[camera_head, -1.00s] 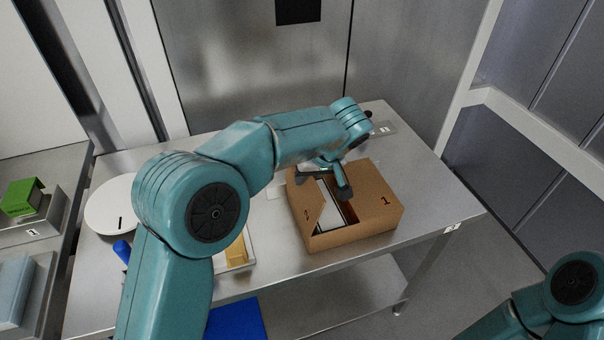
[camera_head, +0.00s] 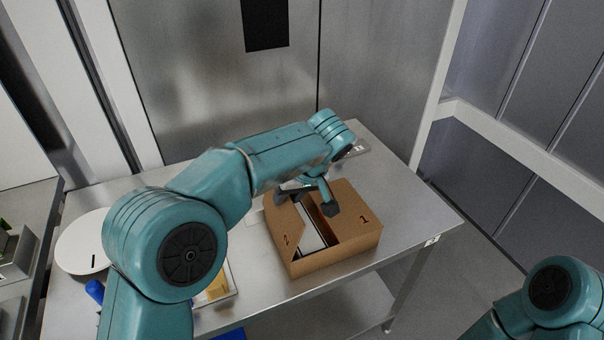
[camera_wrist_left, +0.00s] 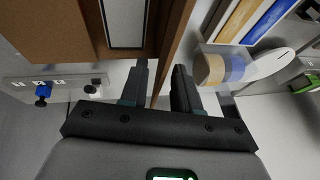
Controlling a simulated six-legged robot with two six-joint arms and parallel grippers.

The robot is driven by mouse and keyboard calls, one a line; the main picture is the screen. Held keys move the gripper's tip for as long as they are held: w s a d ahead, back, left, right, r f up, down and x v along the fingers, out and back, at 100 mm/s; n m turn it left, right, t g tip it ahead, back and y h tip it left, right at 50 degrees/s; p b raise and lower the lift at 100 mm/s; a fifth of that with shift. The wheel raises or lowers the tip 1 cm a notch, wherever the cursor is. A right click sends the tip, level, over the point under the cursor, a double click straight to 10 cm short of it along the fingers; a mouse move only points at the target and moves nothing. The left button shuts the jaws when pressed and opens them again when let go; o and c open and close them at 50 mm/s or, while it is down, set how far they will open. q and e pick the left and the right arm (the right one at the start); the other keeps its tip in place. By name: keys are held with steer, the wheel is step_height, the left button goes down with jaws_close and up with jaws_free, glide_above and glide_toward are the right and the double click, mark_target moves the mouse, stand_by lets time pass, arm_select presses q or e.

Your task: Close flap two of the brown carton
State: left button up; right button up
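The brown carton (camera_head: 310,266) stands on the metal table, with a white item (camera_head: 309,233) visible inside through the gap between its flaps. Flap one (camera_head: 357,216), marked 1, lies flat on the right side. Flap two (camera_head: 287,234), marked 2, is tilted up on the left side. My left gripper (camera_head: 308,203) is open over the carton's back part. In the left wrist view its fingers (camera_wrist_left: 160,85) stand on either side of the thin edge of flap two (camera_wrist_left: 174,40), with gaps visible. My right gripper is out of view; only part of my right arm shows.
A white round object (camera_head: 80,243) and a blue item (camera_head: 95,290) lie at the table's left. A tray with yellow pieces (camera_head: 218,288) is partly hidden behind my left arm. The table (camera_head: 415,215) is clear right of the carton.

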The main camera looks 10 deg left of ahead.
arm_select(q)
steer(key=p+v, duration=0.1)
steer(key=v, duration=1.2)
